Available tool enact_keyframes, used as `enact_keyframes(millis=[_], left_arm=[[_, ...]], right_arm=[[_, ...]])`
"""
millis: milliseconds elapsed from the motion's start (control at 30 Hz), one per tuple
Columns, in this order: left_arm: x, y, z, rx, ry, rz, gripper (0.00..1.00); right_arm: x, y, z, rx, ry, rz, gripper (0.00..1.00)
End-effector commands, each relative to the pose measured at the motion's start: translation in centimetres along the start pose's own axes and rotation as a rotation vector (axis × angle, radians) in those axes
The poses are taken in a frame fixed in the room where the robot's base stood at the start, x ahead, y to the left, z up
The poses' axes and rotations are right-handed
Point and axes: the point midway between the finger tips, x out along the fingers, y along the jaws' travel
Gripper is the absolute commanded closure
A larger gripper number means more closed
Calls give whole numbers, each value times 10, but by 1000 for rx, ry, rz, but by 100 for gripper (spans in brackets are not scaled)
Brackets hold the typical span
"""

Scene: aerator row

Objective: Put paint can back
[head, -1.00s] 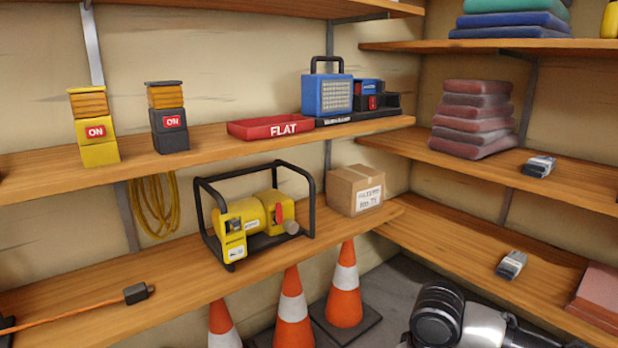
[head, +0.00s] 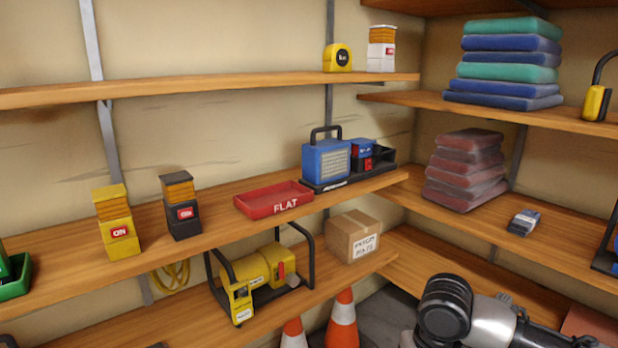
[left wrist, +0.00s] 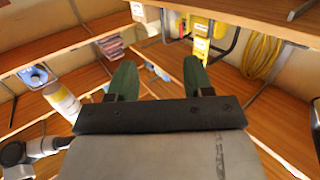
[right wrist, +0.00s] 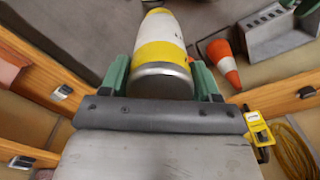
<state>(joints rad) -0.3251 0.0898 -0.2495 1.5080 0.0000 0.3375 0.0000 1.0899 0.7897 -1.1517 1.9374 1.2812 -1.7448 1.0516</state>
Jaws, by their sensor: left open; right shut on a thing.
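The paint can (right wrist: 160,42) is white with yellow bands and a grey metal end. My right gripper (right wrist: 162,78) is shut on it, one green finger on each side, in the right wrist view. The can also shows in the left wrist view (left wrist: 63,101), at the left above a grey arm of mine. My left gripper (left wrist: 158,80) is open, with nothing between its green fingers. Neither gripper shows in the head view, where only a dark, grey arm part of mine appears at the lower right.
The middle shelf holds yellow and black ON boxes (head: 118,222), a red FLAT tray (head: 272,199) and a blue device (head: 326,162). A tape measure (head: 338,58) stands above. A generator (head: 255,276) and carton (head: 353,236) sit below, with cones (head: 342,320) underneath. Folded stacks (head: 465,170) stand right.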

Motion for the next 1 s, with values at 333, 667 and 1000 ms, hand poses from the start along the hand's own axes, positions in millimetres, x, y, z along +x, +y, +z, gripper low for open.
enact_keyframes(millis=[333,667,1000], left_arm=[[-120,-11,106,-5,-712,-27,49],[-280,-12,144,-21,-1260,-44,49],[-334,-11,147,-29,-1422,-49,49]], right_arm=[[-111,0,0,0,2,-1,100],[-177,0,0,0,1,0,100],[-180,0,18,-3,-3,2,100]])
